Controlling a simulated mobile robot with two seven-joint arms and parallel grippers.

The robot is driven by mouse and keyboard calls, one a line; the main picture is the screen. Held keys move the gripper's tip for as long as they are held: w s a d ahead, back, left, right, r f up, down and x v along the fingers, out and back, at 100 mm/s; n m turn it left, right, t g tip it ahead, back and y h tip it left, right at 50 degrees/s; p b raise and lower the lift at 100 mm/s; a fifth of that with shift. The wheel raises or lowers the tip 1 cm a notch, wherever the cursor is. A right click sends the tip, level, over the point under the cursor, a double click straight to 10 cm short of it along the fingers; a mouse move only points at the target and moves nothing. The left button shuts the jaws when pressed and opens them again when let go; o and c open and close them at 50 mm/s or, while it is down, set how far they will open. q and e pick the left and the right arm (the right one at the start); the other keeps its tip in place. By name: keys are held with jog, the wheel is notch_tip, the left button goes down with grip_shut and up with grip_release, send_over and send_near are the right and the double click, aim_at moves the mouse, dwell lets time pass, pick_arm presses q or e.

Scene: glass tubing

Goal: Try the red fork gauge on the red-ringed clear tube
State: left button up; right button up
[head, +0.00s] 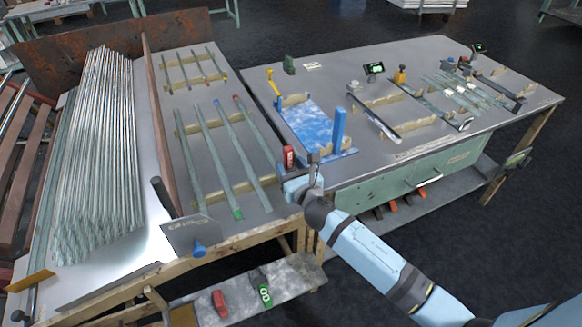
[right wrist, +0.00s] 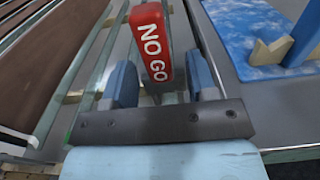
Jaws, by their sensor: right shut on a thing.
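The red fork gauge (head: 289,156) is held upright in my right gripper (head: 305,177) near the right edge of the tube table. In the right wrist view the gauge (right wrist: 152,42) shows a "NO GO" face between the two fingers of my right gripper (right wrist: 161,85). The clear tube with a red ring (head: 251,121) at its far end lies on wooden rests, the rightmost of several tubes there. I cannot tell whether the gauge touches the tube. My left gripper is not in view.
A blue-ended tube (head: 235,143) and a green-ended tube (head: 218,163) lie left of the red-ringed one. A blue mat with a blue post (head: 339,128) stands close on the right. A red item (head: 219,301) and a green item (head: 264,293) lie on the low shelf.

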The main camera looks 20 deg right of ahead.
jog(key=shift+f, duration=0.15)
jog(key=shift+f+b, duration=0.4)
jog(key=shift+b, duration=0.05)
dwell(0.5)
jog(key=shift+f, duration=0.3)
dwell(1.0)
dwell(0.3)
